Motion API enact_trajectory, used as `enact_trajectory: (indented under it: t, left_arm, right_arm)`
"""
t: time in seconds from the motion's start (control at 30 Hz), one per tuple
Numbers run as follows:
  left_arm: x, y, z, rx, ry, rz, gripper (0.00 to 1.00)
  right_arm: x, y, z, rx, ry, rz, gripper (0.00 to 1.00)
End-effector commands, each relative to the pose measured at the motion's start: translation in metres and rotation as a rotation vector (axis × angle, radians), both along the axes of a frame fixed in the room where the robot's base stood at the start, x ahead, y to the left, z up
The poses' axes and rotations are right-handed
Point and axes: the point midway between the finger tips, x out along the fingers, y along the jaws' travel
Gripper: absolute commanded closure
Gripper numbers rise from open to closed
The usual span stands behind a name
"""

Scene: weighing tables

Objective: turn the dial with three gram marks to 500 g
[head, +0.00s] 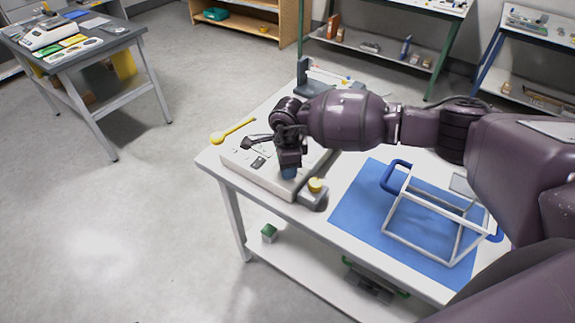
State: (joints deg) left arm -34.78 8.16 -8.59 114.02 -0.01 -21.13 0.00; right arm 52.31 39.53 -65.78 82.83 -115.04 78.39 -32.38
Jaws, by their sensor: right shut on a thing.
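A white panel (240,163) with dark markings lies near the left end of the white table (345,240). My right gripper (288,168) points down over the panel's front part and is shut on a blue dial (288,173). Only a little of the dial shows below the fingers. Its gram marks and pointer are hidden or too small to read. My left gripper is not in view.
A grey box with a yellow knob (315,185) stands close to the right of the gripper. A white wire frame with blue handles (397,176) stands on a blue mat (355,215). A yellow spoon (232,131) lies at the table's left edge. Another table (75,57) stands far left.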

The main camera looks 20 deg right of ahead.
Motion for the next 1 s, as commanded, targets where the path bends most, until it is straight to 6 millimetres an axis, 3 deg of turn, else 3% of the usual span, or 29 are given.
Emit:
enact_trajectory:
  t: [0.67,0.7,0.8,0.87,1.0]
  left_arm:
    - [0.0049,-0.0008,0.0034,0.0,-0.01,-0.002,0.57]
    - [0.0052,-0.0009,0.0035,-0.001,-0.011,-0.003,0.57]
    - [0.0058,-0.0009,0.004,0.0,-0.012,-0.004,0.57]
    - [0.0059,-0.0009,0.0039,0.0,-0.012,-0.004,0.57]
    - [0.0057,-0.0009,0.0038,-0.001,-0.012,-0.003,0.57]
  right_arm:
    - [0.0006,-0.0007,0.0008,-0.001,-0.001,-0.072,0.88]
    - [0.0006,-0.0007,0.0008,-0.001,-0.001,-0.072,0.63]
    - [0.0005,-0.0006,0.0007,0.0,-0.001,-0.071,0.48]
    - [0.0005,-0.0005,0.0006,0.0,-0.001,-0.071,0.39]
    - [0.0003,-0.0002,0.0004,0.0,0.0,-0.07,0.39]
